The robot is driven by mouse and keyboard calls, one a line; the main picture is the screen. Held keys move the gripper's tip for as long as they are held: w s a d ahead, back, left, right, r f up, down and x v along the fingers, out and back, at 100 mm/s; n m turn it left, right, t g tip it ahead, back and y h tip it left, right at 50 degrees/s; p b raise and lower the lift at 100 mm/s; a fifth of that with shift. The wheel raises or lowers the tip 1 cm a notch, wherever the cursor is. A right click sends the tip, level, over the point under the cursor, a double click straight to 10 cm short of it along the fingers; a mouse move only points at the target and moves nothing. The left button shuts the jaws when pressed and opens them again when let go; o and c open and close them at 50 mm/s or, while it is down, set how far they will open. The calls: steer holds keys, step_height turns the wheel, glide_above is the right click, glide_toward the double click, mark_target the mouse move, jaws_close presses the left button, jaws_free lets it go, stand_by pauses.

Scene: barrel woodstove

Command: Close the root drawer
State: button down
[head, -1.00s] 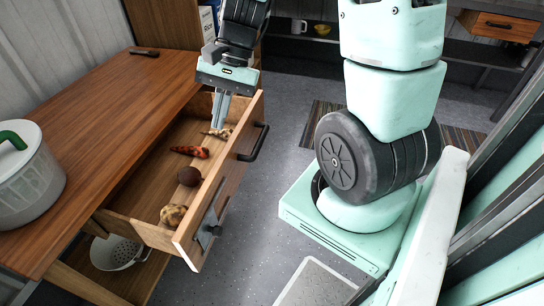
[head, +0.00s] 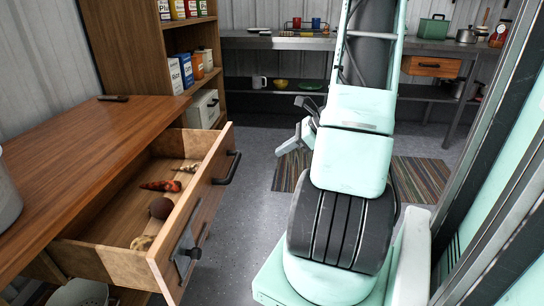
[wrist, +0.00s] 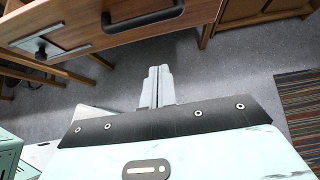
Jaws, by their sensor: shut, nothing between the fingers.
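The root drawer (head: 200,215) is pulled well out of the wooden table (head: 95,135) on the left in the head view. It holds a carrot (head: 160,186), a dark round root (head: 161,208), a pale lumpy root (head: 142,242) and another root at its far end. Its front has a dark bar handle (head: 233,168) and a metal plate. My gripper (head: 282,153) is shut and empty, to the right of the drawer front and clear of it. In the wrist view my shut fingers (wrist: 156,85) point toward the drawer front (wrist: 75,25) and its handle (wrist: 143,18), not touching.
A striped rug (head: 425,185) lies on the grey floor behind my arm. A shelf unit with boxes (head: 180,70) stands beyond the table. A metal workbench (head: 350,44) runs along the back wall. The floor right of the drawer is free.

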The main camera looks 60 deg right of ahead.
steer(key=w+a+f+b, duration=0.1)
steer(key=w+a+f, duration=0.1)
steer(key=w, duration=0.2)
steer(key=w+a+f+b, duration=0.1)
steer(key=w+a+f, duration=0.1)
steer(key=w, duration=0.3)
steer(key=shift+w+f+b, duration=0.25)
steer(key=shift+w+b, duration=0.05)
steer(key=shift+b, duration=0.05)
steer(key=w+a, duration=0.3)
steer(key=w, duration=0.5)
steer(key=w+a, duration=0.3)
steer(key=w, duration=0.4)
steer(key=w+a+b, duration=0.1)
steer(key=w+a, duration=0.2)
steer(key=w, duration=0.5)
steer(key=shift+w+a, duration=0.3)
steer(key=shift+a, duration=0.1)
